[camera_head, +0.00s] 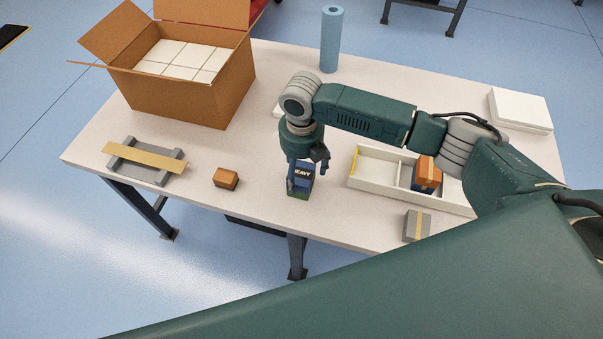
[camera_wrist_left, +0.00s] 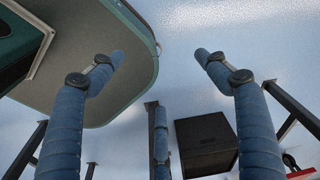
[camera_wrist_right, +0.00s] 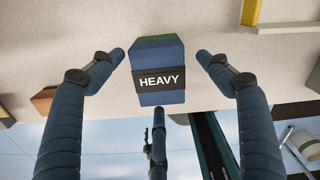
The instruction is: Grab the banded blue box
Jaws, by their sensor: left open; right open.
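A blue box with a black band reading HEAVY and a green part (camera_head: 301,183) stands on the table in the head view. It also shows in the right wrist view (camera_wrist_right: 160,98), between the fingers. My right gripper (camera_head: 308,168) is open over the box, its fingers on either side; in the right wrist view a gap shows beside each fingertip. My left gripper (camera_wrist_left: 161,57) is open and empty, shown in the left wrist view over the floor; it cannot be made out in the head view.
On the table (camera_head: 255,215) are an orange-brown box (camera_head: 226,178), a grey banded box (camera_head: 417,225), a white divided tray (camera_head: 375,176) holding an orange and blue box (camera_head: 427,174), a grey rack (camera_head: 140,172), an open carton (camera_head: 185,103) and a blue roll (camera_head: 331,42).

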